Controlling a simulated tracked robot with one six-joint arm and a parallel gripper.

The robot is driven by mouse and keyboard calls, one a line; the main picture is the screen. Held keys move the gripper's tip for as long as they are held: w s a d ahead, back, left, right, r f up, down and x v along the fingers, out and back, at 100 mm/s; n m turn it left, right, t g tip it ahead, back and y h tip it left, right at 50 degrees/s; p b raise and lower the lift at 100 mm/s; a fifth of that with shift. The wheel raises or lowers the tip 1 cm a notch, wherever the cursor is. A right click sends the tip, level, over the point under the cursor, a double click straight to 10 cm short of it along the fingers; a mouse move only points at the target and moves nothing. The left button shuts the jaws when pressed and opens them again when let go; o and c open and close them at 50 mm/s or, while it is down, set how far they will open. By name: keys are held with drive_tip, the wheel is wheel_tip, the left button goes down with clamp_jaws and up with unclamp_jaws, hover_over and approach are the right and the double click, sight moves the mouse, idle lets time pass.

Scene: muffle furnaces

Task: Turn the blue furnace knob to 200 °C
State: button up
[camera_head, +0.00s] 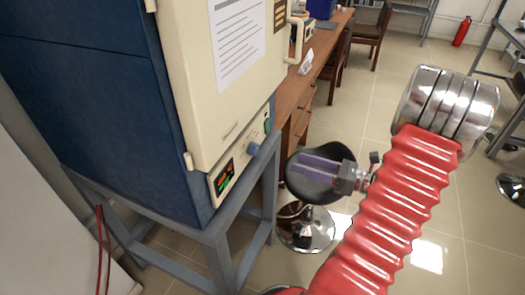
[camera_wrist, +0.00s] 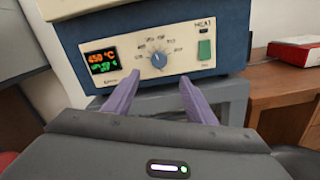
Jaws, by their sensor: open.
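The blue furnace (camera_head: 95,95) with a cream door stands at the left in the head view. Its blue-grey knob (camera_wrist: 159,60) sits mid-panel in the wrist view, with a pale pointer mark and a printed scale too small to read surely. The knob also shows in the head view (camera_head: 253,149). The display (camera_wrist: 103,61) shows about 650 °C in orange, with green digits below. My gripper (camera_wrist: 158,88) is open and empty, its purple fingers apart, below and in front of the knob without touching it. It also shows in the head view (camera_head: 305,167).
A grey-blue metal stand (camera_head: 225,245) carries the furnace. A black round stool (camera_head: 320,185) stands behind my gripper in the head view. A wooden desk (camera_head: 325,65) is beyond the furnace. A green switch (camera_wrist: 205,49) is right of the knob.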

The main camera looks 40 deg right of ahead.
sight(258, 150)
drive_tip(key=x, duration=1.4)
drive_tip(key=shift+s+a, duration=0.1)
